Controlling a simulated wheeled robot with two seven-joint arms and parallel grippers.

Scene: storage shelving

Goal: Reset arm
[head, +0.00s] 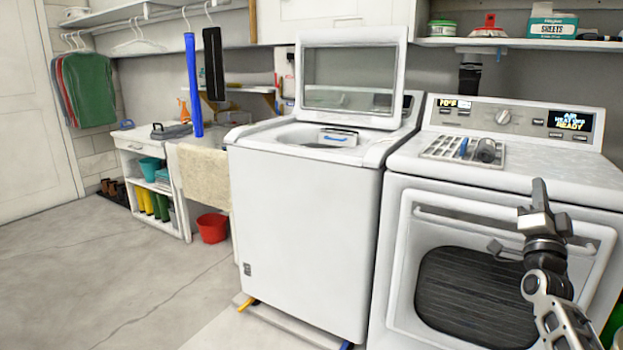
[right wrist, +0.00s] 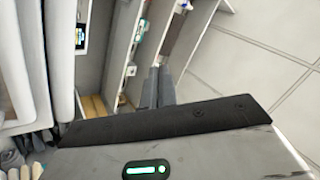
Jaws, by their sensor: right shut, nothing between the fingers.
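My right gripper (head: 541,207) is at the right of the head view, raised in front of the dryer (head: 405,270). Its fingers are shut with nothing between them. In the right wrist view the closed fingers (right wrist: 157,88) point away toward shelving and a tiled surface. No object touches the gripper. My left gripper is not in the head view.
A washer (head: 300,240) with its lid (head: 350,72) raised stands left of the dryer. A grate (head: 440,148) lies on the dryer top. A shelf (head: 500,42) holds boxes above. A red bucket (head: 212,228) stands at left; the floor (head: 90,270) in front is clear.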

